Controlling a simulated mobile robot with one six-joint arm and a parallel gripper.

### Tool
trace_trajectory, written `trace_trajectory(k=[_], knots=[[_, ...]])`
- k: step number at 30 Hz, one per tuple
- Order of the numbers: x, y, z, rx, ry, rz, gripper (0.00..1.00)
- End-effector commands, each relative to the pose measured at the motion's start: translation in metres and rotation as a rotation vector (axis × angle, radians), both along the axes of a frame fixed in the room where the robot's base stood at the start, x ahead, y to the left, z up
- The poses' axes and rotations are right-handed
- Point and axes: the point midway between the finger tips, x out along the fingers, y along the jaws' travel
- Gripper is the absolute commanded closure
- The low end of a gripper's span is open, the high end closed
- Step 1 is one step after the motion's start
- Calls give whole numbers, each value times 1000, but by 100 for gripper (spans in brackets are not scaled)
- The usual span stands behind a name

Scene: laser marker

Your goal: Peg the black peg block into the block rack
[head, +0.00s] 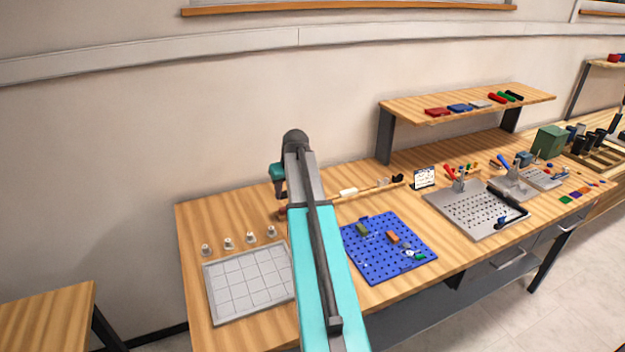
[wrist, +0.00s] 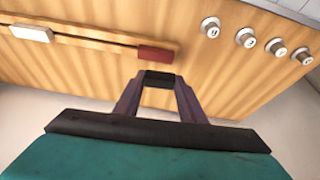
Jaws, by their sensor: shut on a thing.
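My gripper (wrist: 160,86) is shut on the black peg block (wrist: 158,78), which sits between the fingertips in the wrist view. The block rack is a long, narrow wooden strip (wrist: 92,40) along the table's back edge. A red block (wrist: 156,55) sits at one end of it, just beyond the held block in the wrist view. A white block (wrist: 32,33) sits farther along the rack; it also shows in the head view (head: 348,192). In the head view my arm covers part of the rack's left side, and the held block cannot be made out.
Several numbered metal knobs (head: 250,239) stand behind a grey gridded tray (head: 246,283) at the left. A blue pegboard (head: 388,262) with small parts lies right of my arm. A dark block (head: 398,179) is at the rack's right end. A raised shelf (head: 465,100) stands behind.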

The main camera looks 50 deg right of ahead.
Motion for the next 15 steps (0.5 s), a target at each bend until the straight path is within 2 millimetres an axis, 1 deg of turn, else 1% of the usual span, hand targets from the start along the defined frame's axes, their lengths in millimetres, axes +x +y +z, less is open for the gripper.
trace_trajectory(k=[1, 3, 6, 10, 12, 15], knots=[[-4, -21, 3, 1, 0, -15, 84], [-12, -43, 4, 0, -2, -31, 84], [-22, -67, 4, 0, -3, -46, 84], [-31, -86, 3, -2, -4, -60, 84], [-34, -91, 2, -2, -4, -62, 84], [-35, -93, 2, -2, -5, -63, 84]])
